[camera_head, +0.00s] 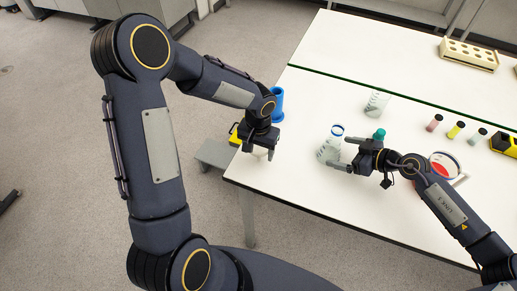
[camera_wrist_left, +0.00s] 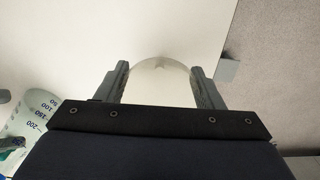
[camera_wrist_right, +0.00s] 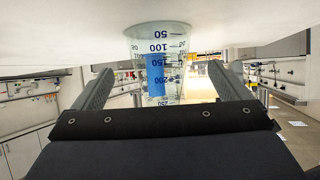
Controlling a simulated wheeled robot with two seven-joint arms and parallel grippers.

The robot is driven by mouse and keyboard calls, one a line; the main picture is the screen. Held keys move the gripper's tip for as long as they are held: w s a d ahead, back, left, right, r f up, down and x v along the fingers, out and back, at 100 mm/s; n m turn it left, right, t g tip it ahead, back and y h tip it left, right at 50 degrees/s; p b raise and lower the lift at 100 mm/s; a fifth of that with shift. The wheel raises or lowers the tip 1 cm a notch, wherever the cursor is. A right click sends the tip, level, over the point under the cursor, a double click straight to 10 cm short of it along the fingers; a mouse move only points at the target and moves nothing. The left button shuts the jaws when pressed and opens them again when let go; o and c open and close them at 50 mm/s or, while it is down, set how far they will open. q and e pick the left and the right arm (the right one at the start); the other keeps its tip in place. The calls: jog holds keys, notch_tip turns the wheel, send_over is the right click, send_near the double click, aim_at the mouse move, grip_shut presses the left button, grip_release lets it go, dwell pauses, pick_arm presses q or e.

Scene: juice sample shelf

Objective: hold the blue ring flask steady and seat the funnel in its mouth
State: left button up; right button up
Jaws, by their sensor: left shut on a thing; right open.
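The blue ring flask (camera_head: 327,151) is a clear conical flask with a blue ring at its mouth, upright on the white table. My right gripper (camera_head: 345,153) is open at its right side. In the right wrist view the flask (camera_wrist_right: 160,48) shows ahead between the spread fingers (camera_wrist_right: 165,85); whether they touch it is unclear. My left gripper (camera_head: 260,150) is shut on a pale round thing, apparently the funnel (camera_wrist_left: 160,78), near the table's left edge. In the head view the gripper mostly hides it. The flask (camera_wrist_left: 38,115) also shows in the left wrist view.
A blue cylinder (camera_head: 278,105) stands behind my left gripper. Small vials (camera_head: 455,130) and a beige rack (camera_head: 468,54) are farther right.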

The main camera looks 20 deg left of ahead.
aim_at(334, 150)
pick_arm(q)
jog(key=shift+r+p, duration=0.3)
pick_arm(e)
jog(key=shift+x, duration=1.95)
jog(key=c, duration=0.9)
jog(key=shift+c, duration=0.2)
pick_arm(q)
jog(key=w+d+r+m, duration=0.2)
jog(key=w+d+r, duration=0.3)
jog(key=d+r, duration=0.45)
jog(key=w+d+r+m, duration=0.1)
jog(key=w+d+r, duration=0.5)
jog(key=d+r, duration=0.4)
jog(key=shift+d+f, duration=0.15)
jog(key=shift+f, duration=1.25)
jog(key=shift+d+f, duration=0.1)
jog(key=shift+f, duration=1.3)
